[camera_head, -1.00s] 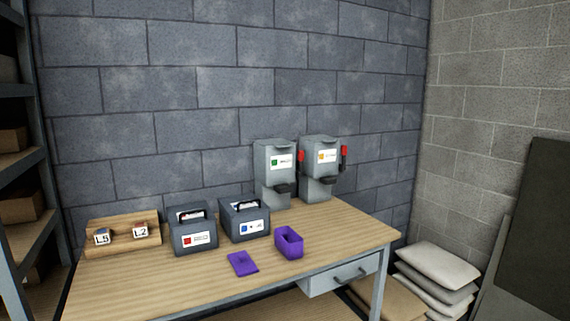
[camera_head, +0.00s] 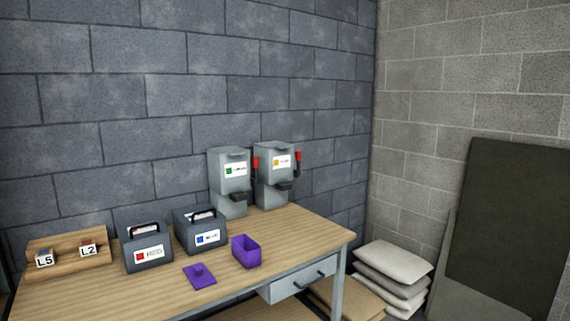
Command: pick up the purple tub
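The purple tub (camera_head: 246,252) is a small open box standing upright on the wooden table (camera_head: 190,299), near its front edge and above the drawer. A flat purple lid (camera_head: 200,276) with a small knob lies on the table just left of the tub, apart from it. The tub looks empty, though its floor is hard to see. My gripper is not in view.
Two dark boxes with handles (camera_head: 146,247) (camera_head: 200,231) stand behind and left of the lid. Two grey dispensers (camera_head: 230,182) (camera_head: 275,175) with red levers stand behind the tub. A wooden rack (camera_head: 66,253) holds blocks marked L5 and L2. A drawer (camera_head: 299,281) and stacked sacks (camera_head: 391,273) are at right.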

